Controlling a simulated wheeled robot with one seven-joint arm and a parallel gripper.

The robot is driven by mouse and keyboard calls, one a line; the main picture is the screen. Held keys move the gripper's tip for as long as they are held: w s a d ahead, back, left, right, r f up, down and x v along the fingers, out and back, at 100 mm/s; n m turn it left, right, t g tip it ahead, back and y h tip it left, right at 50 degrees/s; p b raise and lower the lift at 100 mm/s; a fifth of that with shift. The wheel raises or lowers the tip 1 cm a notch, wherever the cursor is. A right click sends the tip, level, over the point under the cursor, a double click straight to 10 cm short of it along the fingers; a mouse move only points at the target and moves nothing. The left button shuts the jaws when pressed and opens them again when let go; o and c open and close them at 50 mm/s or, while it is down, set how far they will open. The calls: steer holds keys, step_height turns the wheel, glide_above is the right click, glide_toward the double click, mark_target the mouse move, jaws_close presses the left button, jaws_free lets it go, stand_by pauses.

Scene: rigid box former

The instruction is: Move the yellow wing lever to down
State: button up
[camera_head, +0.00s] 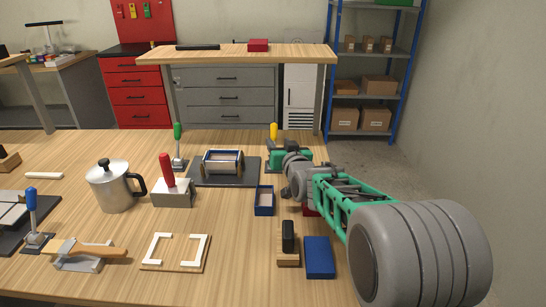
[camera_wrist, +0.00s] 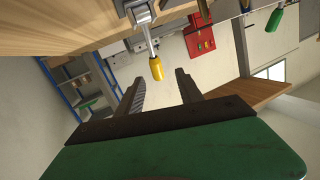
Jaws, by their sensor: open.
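The yellow wing lever (camera_head: 273,131) stands upright at the right of the box former, its lower part hidden behind my gripper (camera_head: 276,154) in the head view. In the wrist view its yellow handle (camera_wrist: 156,68) and metal shaft show, rising from a metal pivot on the table. The handle appears between the open fingers of my gripper (camera_wrist: 161,86), just beyond their tips, with no contact visible.
A red-handled block (camera_head: 174,193), a metal pot (camera_head: 112,188) and a blue open box (camera_head: 264,202) stand nearer on the table. A blue block (camera_head: 319,258) and a wooden block with a black knob (camera_head: 288,244) lie near my arm. A blue-handled lever (camera_head: 31,200) stands at left.

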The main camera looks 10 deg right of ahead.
mark_target(275, 133)
steer(key=shift+w+d+f+t, duration=0.25)
steer(key=shift+w+f+t, duration=0.35)
steer(key=shift+w+f, duration=0.15)
steer(key=shift+w+d+r, duration=0.1)
steer(key=shift+w+r, duration=0.2)
steer(key=shift+w, duration=0.05)
steer(key=w, duration=0.7)
steer(key=shift+w+a+r, duration=0.2)
steer(key=shift+a+r, duration=0.05)
steer(key=shift+a, duration=0.05)
jaws_close()
